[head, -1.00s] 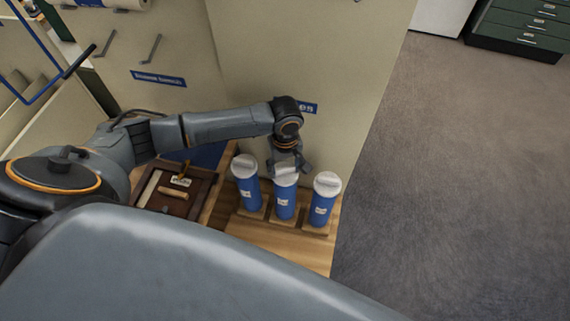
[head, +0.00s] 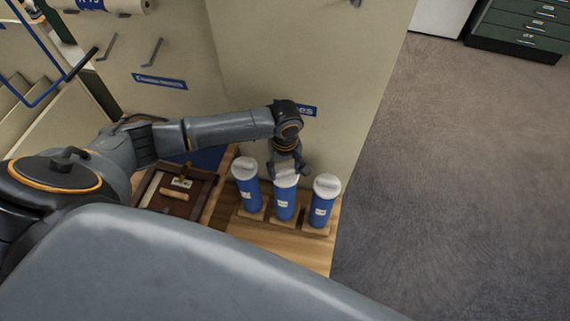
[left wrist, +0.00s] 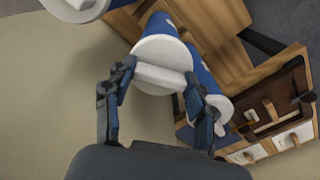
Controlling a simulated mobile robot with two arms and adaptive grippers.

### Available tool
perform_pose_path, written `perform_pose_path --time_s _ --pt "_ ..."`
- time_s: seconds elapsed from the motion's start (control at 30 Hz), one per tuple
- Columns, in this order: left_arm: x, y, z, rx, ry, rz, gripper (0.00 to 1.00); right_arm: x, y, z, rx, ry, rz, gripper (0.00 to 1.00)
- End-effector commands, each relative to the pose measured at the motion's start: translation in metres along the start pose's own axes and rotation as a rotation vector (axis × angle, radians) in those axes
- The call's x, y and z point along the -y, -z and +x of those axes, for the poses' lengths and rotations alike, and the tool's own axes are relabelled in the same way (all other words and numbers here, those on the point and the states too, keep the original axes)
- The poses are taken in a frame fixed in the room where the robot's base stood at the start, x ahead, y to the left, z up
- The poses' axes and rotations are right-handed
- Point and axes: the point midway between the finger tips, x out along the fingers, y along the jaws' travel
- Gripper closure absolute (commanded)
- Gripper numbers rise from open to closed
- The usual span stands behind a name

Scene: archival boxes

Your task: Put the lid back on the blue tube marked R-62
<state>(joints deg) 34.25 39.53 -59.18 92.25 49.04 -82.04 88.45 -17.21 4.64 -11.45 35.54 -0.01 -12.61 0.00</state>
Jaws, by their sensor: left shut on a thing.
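Three blue tubes with white lids stand in a row in the head view: left (head: 247,196), middle (head: 285,204) and right (head: 321,211). Their labels are too small to read, so I cannot tell which is R-62. My left gripper (head: 288,171) is over the middle tube, shut on the handle bar of its white lid (head: 286,182). In the left wrist view my left gripper (left wrist: 160,74) has a fingertip at each end of the bar. The lid (left wrist: 163,47) sits at the tube's top; I cannot tell whether it is fully seated. My right gripper is not in view.
The tubes stand in wooden bases on a wooden surface (head: 262,236), close to a beige panel (head: 345,60). A brown tray (head: 205,187) with small tools lies to the left. Open grey floor (head: 450,180) is on the right.

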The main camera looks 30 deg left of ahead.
Motion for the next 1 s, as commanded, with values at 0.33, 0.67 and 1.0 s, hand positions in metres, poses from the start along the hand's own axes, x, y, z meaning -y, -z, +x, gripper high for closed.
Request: perform_pose_path --time_s 0.33,0.67,1.0 --pt "-0.0001 -0.0002 0.0 0.0 0.0 0.0 0.2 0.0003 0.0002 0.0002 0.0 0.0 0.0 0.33" --pt "0.0 -0.0001 0.0 0.0 0.0 0.0 0.04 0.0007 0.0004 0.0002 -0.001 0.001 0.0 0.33" --pt "0.0 -0.0001 0.0 0.0 0.0 0.0 0.0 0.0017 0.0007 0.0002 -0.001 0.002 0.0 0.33"
